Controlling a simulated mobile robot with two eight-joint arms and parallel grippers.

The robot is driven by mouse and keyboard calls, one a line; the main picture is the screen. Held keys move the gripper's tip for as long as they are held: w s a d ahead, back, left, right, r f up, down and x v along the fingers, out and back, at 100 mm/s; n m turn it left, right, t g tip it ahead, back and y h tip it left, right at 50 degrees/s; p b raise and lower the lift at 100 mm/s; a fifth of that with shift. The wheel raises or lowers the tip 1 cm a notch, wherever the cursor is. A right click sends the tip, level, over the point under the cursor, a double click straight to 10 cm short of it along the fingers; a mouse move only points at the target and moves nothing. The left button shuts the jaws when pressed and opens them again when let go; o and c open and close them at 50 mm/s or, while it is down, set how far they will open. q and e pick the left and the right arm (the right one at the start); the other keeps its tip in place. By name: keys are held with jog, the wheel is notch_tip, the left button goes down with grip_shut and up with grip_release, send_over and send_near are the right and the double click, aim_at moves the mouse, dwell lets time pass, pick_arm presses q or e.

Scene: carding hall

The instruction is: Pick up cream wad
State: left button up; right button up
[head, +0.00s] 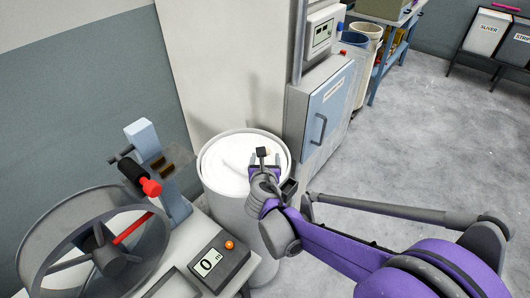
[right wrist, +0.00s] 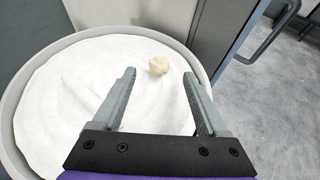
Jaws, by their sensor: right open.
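The cream wad (right wrist: 158,65) is a small, lumpy, pale ball. In the right wrist view it lies on the white fill near the rim of a round can (right wrist: 45,52). My right gripper (right wrist: 159,74) is open and empty above the can, its two grey fingers pointing towards the wad. The wad shows just past the fingertips, roughly in line with the gap between them. In the head view my right gripper (head: 265,160) is over the can (head: 226,190) and partly hides the wad's area. My left gripper is not in view.
A grey cabinet with a blue door (head: 327,108) stands close behind the can to the right. A wheel device (head: 92,245) and a counter display (head: 212,262) sit on a table at left. Open floor (head: 430,140) lies to the right.

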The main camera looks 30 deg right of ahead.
jog(key=shift+x, duration=3.1)
jog(key=shift+a, duration=0.15)
grip_shut()
